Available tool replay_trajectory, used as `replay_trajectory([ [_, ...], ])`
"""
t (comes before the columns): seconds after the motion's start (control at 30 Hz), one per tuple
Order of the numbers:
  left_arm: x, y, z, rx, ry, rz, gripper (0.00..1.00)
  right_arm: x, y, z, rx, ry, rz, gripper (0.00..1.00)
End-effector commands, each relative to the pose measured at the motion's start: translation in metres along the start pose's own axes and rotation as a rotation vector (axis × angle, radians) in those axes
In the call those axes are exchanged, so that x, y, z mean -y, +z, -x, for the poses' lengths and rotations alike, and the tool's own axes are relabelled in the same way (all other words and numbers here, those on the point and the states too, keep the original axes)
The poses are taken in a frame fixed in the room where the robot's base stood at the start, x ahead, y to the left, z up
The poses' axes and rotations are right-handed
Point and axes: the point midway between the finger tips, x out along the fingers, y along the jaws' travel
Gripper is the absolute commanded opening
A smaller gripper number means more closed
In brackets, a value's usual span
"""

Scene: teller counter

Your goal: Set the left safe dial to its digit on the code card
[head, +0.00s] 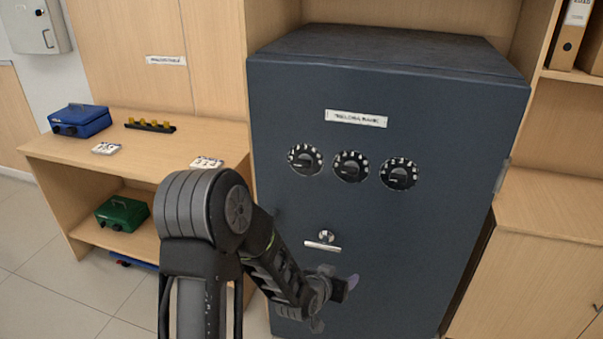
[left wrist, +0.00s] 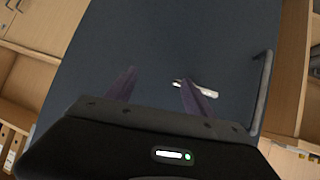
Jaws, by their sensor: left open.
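A dark blue-grey safe (head: 420,240) stands in front of me with three black dials in a row. The left dial (head: 305,159) is at the left of the row, beside the middle dial (head: 351,166) and the right dial (head: 399,174). Their exact settings are too small to read. A white card (head: 206,162) with dark print lies on the left counter; its digits are not clear. My left gripper (head: 345,287) is low in front of the safe, below the handle and well below the dials. In the left wrist view its two fingers (left wrist: 156,92) are apart with nothing between them. My right gripper does not show.
A silver handle (head: 322,247) with a round knob above it sticks out below the dials. The left counter (head: 150,160) holds a blue cash box (head: 80,120), a black rack with yellow pieces (head: 150,126) and another small card (head: 106,148). A green box (head: 122,213) sits on the shelf below.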

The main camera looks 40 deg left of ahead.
Motion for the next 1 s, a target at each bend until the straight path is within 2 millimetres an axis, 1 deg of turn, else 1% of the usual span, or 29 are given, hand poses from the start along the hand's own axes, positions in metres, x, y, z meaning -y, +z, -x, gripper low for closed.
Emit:
replay_trajectory([
  [0.03, 0.027, -0.051, 0.006, -0.135, -0.041, -0.013, 0.62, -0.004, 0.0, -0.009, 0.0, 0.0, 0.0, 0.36],
  [0.07, 0.041, -0.078, 0.014, -0.206, -0.062, -0.023, 0.62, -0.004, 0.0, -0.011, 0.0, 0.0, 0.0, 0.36],
  [0.1, 0.059, -0.111, 0.026, -0.292, -0.091, -0.033, 0.62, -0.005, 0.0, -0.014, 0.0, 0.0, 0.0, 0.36],
  [0.17, 0.081, -0.152, 0.046, -0.402, -0.129, -0.049, 0.62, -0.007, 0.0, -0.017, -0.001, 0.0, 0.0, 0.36],
  [0.2, 0.094, -0.173, 0.059, -0.463, -0.153, -0.057, 0.62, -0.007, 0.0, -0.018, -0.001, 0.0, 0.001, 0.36],
  [0.3, 0.115, -0.208, 0.086, -0.565, -0.191, -0.072, 0.62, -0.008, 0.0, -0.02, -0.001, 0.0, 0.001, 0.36],
  [0.37, 0.121, -0.219, 0.094, -0.596, -0.203, -0.076, 0.62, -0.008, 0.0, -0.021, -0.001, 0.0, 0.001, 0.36],
  [0.43, 0.124, -0.224, 0.099, -0.61, -0.209, -0.078, 0.62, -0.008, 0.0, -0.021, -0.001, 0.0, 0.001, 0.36],
  [0.7, 0.123, -0.224, 0.098, -0.608, -0.209, -0.078, 0.62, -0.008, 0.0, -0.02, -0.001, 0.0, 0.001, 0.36],
  [0.87, 0.124, -0.228, 0.092, -0.606, -0.208, -0.08, 0.62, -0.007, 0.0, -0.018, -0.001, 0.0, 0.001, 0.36],
  [1.0, 0.127, -0.238, 0.079, -0.607, -0.208, -0.08, 0.62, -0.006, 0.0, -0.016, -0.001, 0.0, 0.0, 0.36],
])
